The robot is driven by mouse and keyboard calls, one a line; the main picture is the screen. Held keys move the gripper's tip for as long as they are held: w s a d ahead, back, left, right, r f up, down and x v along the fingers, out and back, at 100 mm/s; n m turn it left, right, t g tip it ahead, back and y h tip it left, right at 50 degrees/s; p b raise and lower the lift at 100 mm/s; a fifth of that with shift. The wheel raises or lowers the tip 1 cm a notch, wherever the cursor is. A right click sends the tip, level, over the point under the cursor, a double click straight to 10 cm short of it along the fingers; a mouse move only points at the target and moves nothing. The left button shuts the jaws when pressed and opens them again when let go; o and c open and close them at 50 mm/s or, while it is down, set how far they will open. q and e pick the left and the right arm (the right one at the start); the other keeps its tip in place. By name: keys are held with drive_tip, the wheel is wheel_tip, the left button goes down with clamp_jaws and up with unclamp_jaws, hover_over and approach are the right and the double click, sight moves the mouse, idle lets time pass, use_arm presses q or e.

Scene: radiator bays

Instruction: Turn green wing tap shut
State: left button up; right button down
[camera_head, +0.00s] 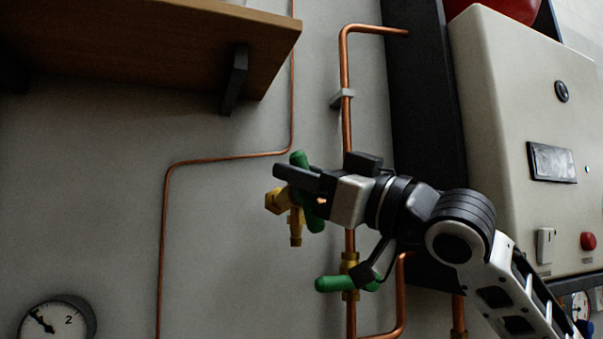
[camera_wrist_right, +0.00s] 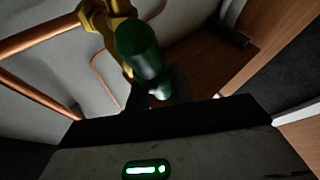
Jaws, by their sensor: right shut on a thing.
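A brass tap (camera_head: 296,222) with a green wing handle (camera_head: 315,222) stands out from the wall left of the copper riser in the head view. One green wing (camera_head: 299,159) shows above my right gripper (camera_head: 303,184) and the other below it. The gripper is shut on the handle and hides its middle. In the right wrist view the green wing (camera_wrist_right: 136,42) reaches down to the dark fingers (camera_wrist_right: 156,97), with brass (camera_wrist_right: 108,14) behind it. A second green handle (camera_head: 335,284) sits on a brass valve lower on the riser. My left gripper is not in view.
The copper riser (camera_head: 346,120) runs close behind my right gripper. A wooden shelf (camera_head: 150,45) with a dark bracket overhangs at upper left. A cream control box (camera_head: 505,130) stands at right, and a gauge (camera_head: 55,322) at lower left. The wall at left is mostly bare.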

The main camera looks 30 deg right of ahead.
drive_tip(key=shift+n, duration=0.3)
drive_tip(key=n+g, duration=0.2)
drive_tip(key=shift+a+n+g, duration=0.3)
drive_tip(key=shift+n+g, duration=0.1)
drive_tip(key=shift+w+a+f+n+g+h, duration=0.15)
drive_tip(key=shift+f+n+g+h, duration=0.15)
drive_tip(key=shift+n+g+h, duration=0.75)
drive_tip(key=shift+s+a+f+n+g+h, duration=0.15)
drive_tip(key=shift+f+n+g+h, duration=0.2)
drive_tip(key=shift+n+g+h, duration=0.7)
drive_tip(key=shift+w+a+f+n+g+h, duration=0.25)
drive_tip(key=shift+n+g+h, duration=0.35)
drive_tip(key=shift+n, duration=0.8)
drive_tip(key=shift+s+d+f, duration=0.1)
drive_tip(key=shift+d, duration=0.05)
drive_tip(key=c, duration=1.3)
unclamp_jaws()
drive_tip(key=shift+f, duration=0.1)
